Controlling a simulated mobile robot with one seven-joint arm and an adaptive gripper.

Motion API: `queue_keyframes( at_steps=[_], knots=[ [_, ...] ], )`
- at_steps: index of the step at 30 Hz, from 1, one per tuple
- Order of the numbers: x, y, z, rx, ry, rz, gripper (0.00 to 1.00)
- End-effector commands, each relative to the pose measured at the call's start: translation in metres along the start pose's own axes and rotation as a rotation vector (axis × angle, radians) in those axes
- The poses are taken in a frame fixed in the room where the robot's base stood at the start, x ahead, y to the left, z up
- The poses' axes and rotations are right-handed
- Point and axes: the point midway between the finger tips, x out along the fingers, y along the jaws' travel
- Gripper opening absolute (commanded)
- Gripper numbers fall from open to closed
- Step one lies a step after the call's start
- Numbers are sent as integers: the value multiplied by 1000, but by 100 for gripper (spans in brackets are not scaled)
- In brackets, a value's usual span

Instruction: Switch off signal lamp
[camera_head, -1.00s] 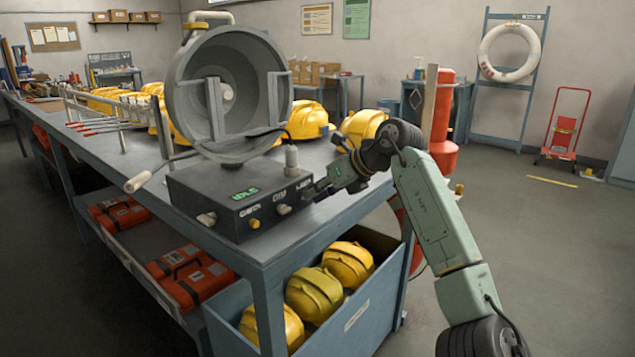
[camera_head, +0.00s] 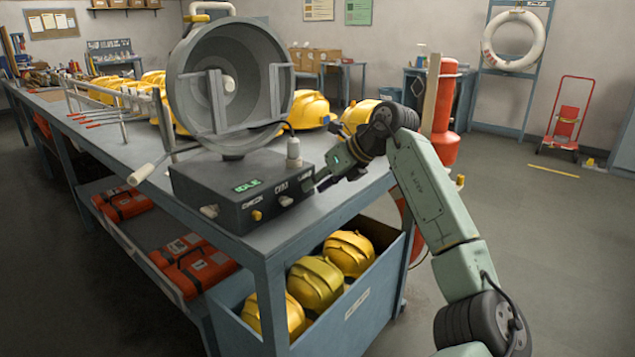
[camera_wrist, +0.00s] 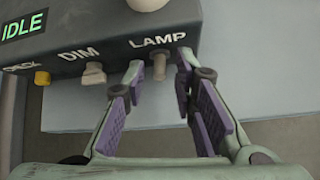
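The signal lamp (camera_head: 215,110) is a large grey round housing on a dark control box (camera_head: 225,215) at the table's near corner. The box's green display (camera_wrist: 22,25) reads IDLE. In the wrist view, the LAMP toggle (camera_wrist: 159,65) is a small metal lever on the box's front face, right of the DIM knob (camera_wrist: 95,73) and the yellow CHECK button (camera_wrist: 42,77). My gripper (camera_wrist: 160,75) is open, with a fingertip on each side of the LAMP toggle; contact is unclear. In the head view, my gripper (camera_head: 326,176) is at the box's right end, partly hidden by my wrist.
The blue-grey table (camera_head: 285,235) carries yellow helmets (camera_head: 310,110) and a metal rack (camera_head: 120,105) behind the lamp. A bin (camera_head: 350,315) of helmets and orange cases (camera_head: 195,265) sit below. A red cylinder (camera_head: 446,115) stands behind my arm.

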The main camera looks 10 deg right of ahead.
Motion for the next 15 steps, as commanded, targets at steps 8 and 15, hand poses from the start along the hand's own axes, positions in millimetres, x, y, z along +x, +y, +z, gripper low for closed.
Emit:
queue_keyframes(
  at_steps=[8, 15],
  knots=[
    [0, 0, 0, 0, 0, 1, 30],
    [-20, -1, 0, 0, -1, -3, 30]
  ],
)
